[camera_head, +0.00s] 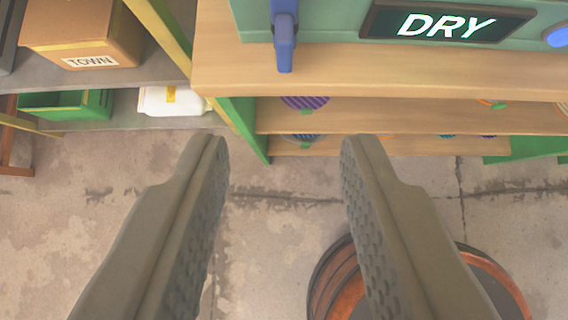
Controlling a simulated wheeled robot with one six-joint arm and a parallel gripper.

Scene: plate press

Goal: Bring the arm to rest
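My gripper (284,150) shows from behind, with its two grey fingers wide apart and nothing between them. It points down and forward over the bare concrete floor. The fingertips are apart from the wooden bench (330,75) ahead of them. The rest of my arm is out of the picture.
A green machine with a "DRY" display (447,25) and a blue lever (285,42) stands on the bench. Shelves below hold striped discs (305,102). At left, a rack holds a "TOWN" box (82,32), a green crate (65,104) and a white container (172,101). A barrel-like round object (335,285) stands lower right.

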